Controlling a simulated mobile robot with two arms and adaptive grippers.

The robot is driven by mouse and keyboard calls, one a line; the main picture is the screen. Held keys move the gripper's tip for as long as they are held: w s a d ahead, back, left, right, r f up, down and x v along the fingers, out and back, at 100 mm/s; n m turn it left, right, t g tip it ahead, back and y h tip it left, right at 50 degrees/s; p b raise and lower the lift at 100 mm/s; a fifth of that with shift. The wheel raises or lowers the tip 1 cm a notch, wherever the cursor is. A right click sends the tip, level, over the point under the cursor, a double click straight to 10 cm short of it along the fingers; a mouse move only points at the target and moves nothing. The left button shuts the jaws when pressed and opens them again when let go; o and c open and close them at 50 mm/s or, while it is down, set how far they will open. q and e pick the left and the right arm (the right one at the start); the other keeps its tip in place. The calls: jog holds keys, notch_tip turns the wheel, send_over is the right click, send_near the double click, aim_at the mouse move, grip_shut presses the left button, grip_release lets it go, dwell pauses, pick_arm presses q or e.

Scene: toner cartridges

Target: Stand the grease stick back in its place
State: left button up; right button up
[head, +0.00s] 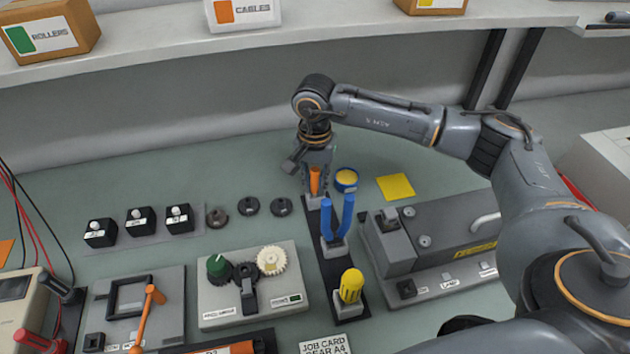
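The orange grease stick (315,181) is upright at the far end of a dark tool rack (329,268), at the small grey holder (313,202) there. My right gripper (317,182) points down from above, with its fingers close on either side of the stick; it looks shut on it. The fingers hide part of the stick. Whether its lower end is fully seated in the holder cannot be told. My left gripper is not in view.
Blue-handled pliers (337,225) and a yellow-handled tool (350,286) stand in the same rack, nearer me. A yellow-topped tin (346,179) is just right of the gripper. A grey machine (435,235) stands right of the rack, a gear fixture (250,285) left.

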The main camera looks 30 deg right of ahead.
jog(key=o, duration=0.5)
jog(key=shift+r, duration=6)
